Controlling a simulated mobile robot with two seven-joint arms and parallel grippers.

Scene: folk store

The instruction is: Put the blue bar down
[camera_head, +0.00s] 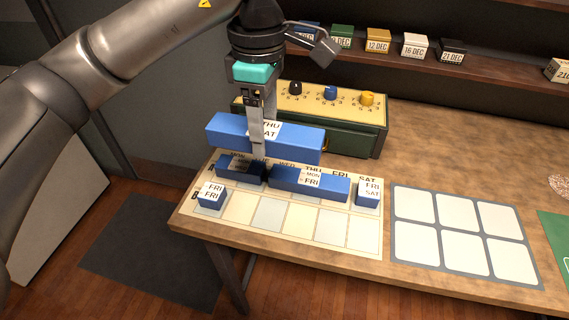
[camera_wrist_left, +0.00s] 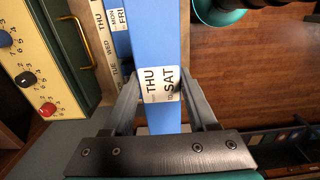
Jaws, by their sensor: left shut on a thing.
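The long blue bar (camera_head: 225,131) with a white THU/SAT label is held level in my left gripper (camera_head: 261,145). It appears raised above the back edge of the cream weekday board (camera_head: 238,210) and hides part of that edge. In the left wrist view the bar (camera_wrist_left: 157,40) runs between the two fingers of my left gripper (camera_wrist_left: 160,92), with its label at the fingers. My right gripper is not in view.
On the board lie a dark blue bar (camera_head: 240,171), a MON/FRI blue bar (camera_head: 333,187), a FRI/FRI block (camera_head: 211,202) and a FRI/SAT block (camera_head: 367,201). A green knob box (camera_head: 345,140) stands behind. A pale card grid (camera_head: 437,228) lies right.

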